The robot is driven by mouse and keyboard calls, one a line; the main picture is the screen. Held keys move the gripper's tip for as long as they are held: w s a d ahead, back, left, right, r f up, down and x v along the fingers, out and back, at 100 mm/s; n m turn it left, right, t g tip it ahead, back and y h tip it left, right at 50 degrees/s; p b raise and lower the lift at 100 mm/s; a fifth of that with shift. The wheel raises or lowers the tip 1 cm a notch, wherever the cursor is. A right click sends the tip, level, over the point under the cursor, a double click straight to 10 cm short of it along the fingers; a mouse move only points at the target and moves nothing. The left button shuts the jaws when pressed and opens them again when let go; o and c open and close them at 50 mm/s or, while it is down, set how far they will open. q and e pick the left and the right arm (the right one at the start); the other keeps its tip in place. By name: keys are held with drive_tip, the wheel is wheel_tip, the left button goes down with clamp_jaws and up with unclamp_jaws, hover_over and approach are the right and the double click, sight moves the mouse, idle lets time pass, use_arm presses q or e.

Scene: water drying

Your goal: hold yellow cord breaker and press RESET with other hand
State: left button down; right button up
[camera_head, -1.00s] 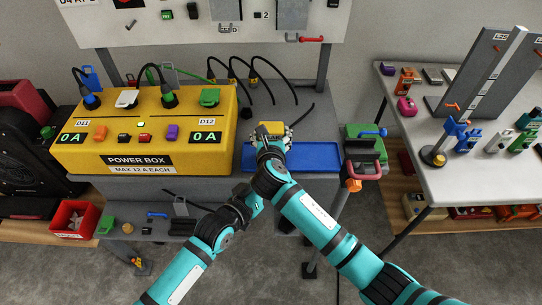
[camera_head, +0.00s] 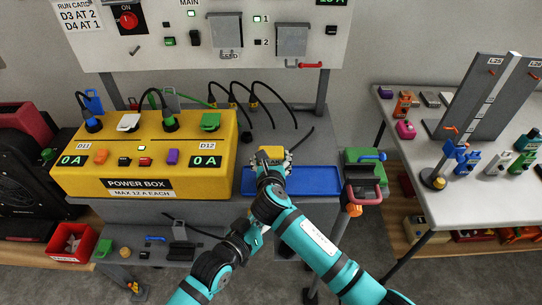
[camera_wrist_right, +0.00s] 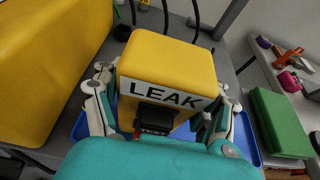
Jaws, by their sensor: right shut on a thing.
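The yellow cord breaker (camera_head: 271,152) is at the blue tray in the head view. It shows large in the right wrist view (camera_wrist_right: 168,58), with a LEAK label and a dark button marked TEST on its near side. A small red part (camera_wrist_right: 137,134) shows beside that button; I cannot read RESET anywhere. My right gripper (camera_head: 273,159) is shut on the breaker, with fingers on both sides of it in the right wrist view (camera_wrist_right: 163,108). My left gripper (camera_head: 259,229) is below and left of the right one, apart from the breaker; its fingers are hard to make out.
The blue tray (camera_head: 318,181) is under the breaker. A yellow power box (camera_head: 190,152) stands to its left, with black cables behind. A green and dark device (camera_head: 364,174) stands to the right. A panel (camera_head: 120,55) rises behind, and a white table (camera_head: 455,205) is at right.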

drive_tip(key=o, duration=1.5)
